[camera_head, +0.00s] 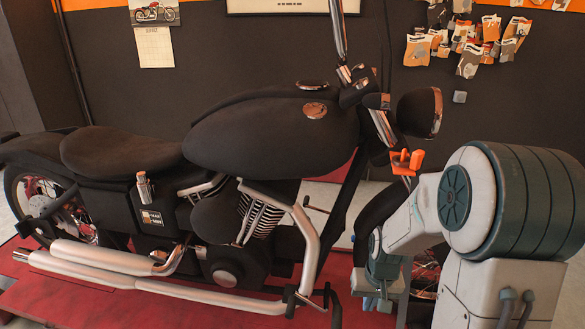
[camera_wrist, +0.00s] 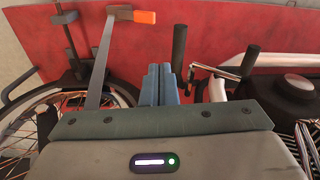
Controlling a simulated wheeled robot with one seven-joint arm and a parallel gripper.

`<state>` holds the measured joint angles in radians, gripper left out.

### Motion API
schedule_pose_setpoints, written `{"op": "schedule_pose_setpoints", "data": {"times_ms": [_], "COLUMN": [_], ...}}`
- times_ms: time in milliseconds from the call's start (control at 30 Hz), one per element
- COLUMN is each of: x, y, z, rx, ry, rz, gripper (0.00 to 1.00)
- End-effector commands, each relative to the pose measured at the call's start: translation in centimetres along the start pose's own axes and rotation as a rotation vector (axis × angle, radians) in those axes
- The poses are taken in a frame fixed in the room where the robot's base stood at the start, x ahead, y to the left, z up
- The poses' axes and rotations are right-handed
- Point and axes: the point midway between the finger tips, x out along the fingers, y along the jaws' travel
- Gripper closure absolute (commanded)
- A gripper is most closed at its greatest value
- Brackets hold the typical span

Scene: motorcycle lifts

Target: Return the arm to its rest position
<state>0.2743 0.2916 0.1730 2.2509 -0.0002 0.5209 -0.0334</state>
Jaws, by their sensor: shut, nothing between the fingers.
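My gripper (camera_head: 377,303) hangs low in the head view, beside the front end of a black motorcycle (camera_head: 265,135). In the wrist view, the two blue-grey fingers of my gripper (camera_wrist: 158,85) are pressed together with nothing between them. My arm (camera_head: 412,225) is bent: it comes from the large grey shoulder at the right and reaches down to the left. The wrist view looks down past the fingers onto a red lift platform (camera_wrist: 215,35). My arm hides part of the front wheel in the head view.
The motorcycle stands on the red platform (camera_head: 130,305). In the head view, an orange object (camera_head: 405,162) sits near the headlight (camera_head: 419,112). In the wrist view, a metal bar with an orange end (camera_wrist: 145,17) is left of the fingers, near a spoked wheel (camera_wrist: 75,105). Gloves (camera_head: 470,58) hang on the wall.

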Motion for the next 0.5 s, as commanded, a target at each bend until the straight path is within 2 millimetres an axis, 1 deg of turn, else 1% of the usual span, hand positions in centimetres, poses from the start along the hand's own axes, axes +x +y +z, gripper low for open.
{"op": "schedule_pose_setpoints", "data": {"times_ms": [33, 67, 100, 167, 200, 267, 300, 367, 400, 467, 500], "x": [-4.2, -5.7, -7.7, -10.7, -12.6, -15.4, -17.3, -20.0, -21.7, -24.2, -25.8], "y": [-0.5, -0.7, -0.9, -1.3, -1.6, -1.9, -2.1, -2.5, -2.7, -3.0, -3.2], "z": [0.3, 0.7, 1.2, 1.9, 2.5, 3.4, 4.0, 5.0, 5.8, 6.9, 7.7], "rx": [-0.010, -0.013, -0.019, -0.024, -0.029, -0.034, -0.037, -0.042, -0.044, -0.047, -0.050], "ry": [0.018, 0.023, 0.030, 0.043, 0.050, 0.063, 0.072, 0.085, 0.094, 0.107, 0.115], "rz": [0.013, 0.019, 0.026, 0.035, 0.040, 0.047, 0.051, 0.054, 0.056, 0.056, 0.056], "gripper": [1.00, 1.00, 1.00, 1.00, 1.00, 1.00, 1.00, 1.00, 1.00, 1.00, 1.00]}}
